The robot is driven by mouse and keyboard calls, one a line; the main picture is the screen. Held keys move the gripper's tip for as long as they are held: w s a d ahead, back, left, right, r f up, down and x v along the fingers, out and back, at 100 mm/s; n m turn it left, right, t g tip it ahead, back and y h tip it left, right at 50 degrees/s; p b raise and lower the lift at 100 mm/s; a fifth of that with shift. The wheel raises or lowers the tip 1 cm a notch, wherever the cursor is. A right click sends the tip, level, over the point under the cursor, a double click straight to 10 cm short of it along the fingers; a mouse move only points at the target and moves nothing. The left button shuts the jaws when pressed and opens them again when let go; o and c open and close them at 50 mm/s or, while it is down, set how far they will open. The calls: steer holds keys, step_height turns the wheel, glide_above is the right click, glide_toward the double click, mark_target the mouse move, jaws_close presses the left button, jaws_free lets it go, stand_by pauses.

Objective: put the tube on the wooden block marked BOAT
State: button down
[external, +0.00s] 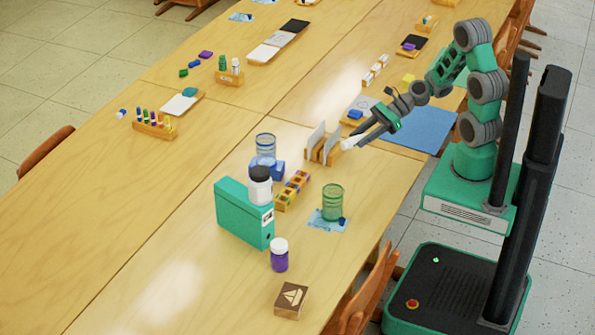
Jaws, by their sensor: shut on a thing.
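The wooden block (290,301) has a pale sailboat mark on its dark top face. It lies on the table near the bottom of the external view, and nothing stands on it. My gripper (354,140) is over the table's right side, far above and to the right of the block in the picture. It is shut on a small white thing (348,143), which seems to be the tube. The fingers hide part of it. I cannot tell how far it is above the table.
A purple jar with a white lid (279,257), a green binder (243,215) and a green glass (332,203) on a blue cloth stand between gripper and block. A card rack (322,152) is just left of the gripper. Table around the block is clear.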

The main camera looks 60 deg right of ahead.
steer(key=w+d+r+m+t+h+p, duration=0.1)
steer(key=w+d+r+m+t+h, duration=0.4)
steer(key=w+d+r+m+h, duration=0.35)
steer(key=s+a+f+n+g+y+b, duration=0.2)
steer(key=s+a+f+n+g+y, duration=0.2)
steer(key=s+a+f+n+y, duration=0.3)
steer(key=s+a+f+n+g+y, duration=0.1)
steer(key=s+a+n+g+y, duration=0.4)
steer(key=s+n+g, duration=0.6)
steer(key=w+a+f+b, duration=0.1)
steer(key=w+a+f, duration=0.1)
steer(key=w+f, duration=0.1)
steer(key=w+a+f+m+t, duration=0.1)
steer(key=w+a+f, duration=0.1)
steer(key=w+f, duration=0.2)
steer(key=w+a+f+m+t+h+b, duration=0.1)
steer(key=w+a+f, duration=0.1)
steer(key=f, duration=0.3)
steer(key=shift+w+a+f+b, duration=0.15)
steer(key=shift+w+b, duration=0.15)
steer(key=shift+w, duration=0.6)
steer(key=shift+f, duration=0.35)
steer(key=c, duration=1)
jaws_free()
